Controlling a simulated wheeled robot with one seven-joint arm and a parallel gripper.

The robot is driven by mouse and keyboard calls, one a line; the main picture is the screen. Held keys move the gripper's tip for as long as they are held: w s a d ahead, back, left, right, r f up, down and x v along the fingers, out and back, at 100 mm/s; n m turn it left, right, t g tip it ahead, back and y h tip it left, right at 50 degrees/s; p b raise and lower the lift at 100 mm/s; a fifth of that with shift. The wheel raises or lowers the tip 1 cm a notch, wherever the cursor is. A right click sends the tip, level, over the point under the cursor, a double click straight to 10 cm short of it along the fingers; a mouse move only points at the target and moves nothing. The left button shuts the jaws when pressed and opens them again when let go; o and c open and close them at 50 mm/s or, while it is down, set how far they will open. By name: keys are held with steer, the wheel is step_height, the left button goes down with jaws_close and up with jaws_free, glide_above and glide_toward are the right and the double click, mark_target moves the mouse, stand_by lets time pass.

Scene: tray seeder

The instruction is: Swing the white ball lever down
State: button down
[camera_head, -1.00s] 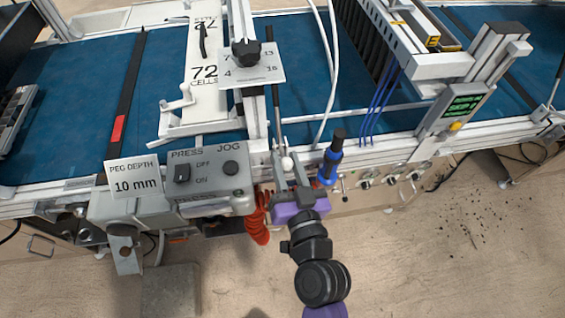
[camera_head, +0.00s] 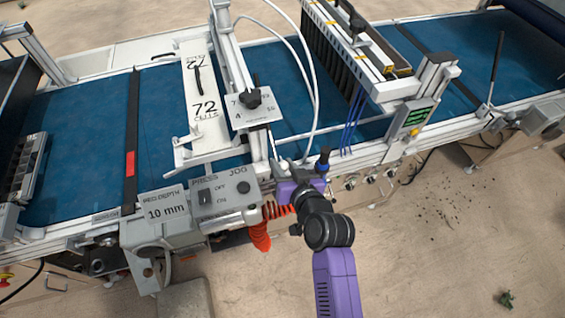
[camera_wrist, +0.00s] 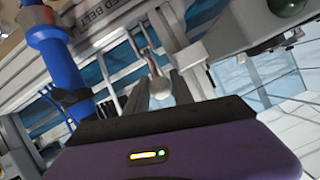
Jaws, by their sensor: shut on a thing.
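The white ball (camera_wrist: 160,87) of the lever sits between the two grey fingers of my gripper (camera_wrist: 162,92) in the wrist view. A thin rod runs up from the ball toward the machine. In the head view my gripper (camera_head: 278,168) is at the near edge of the machine, right of the press box, with its purple body low and close to the frame. The fingers are shut on the ball; the ball itself is hard to make out in the head view.
A blue cylinder with a dark top (camera_head: 322,160) stands close to the right of my gripper; it also shows in the wrist view (camera_wrist: 58,65). The grey press box (camera_head: 190,215) and an orange coiled hose (camera_head: 262,232) lie to the left. Open floor (camera_head: 440,250) is at right.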

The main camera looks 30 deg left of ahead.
stand_by(0.3)
steer(key=c, duration=1.1)
jaws_free()
steer(key=shift+d, duration=0.1)
steer(key=b+v, duration=0.1)
steer(key=v, duration=0.6)
steer(key=shift+s+d+r, duration=0.15)
steer(key=shift+s+d, duration=0.05)
steer(key=shift+s, duration=0.05)
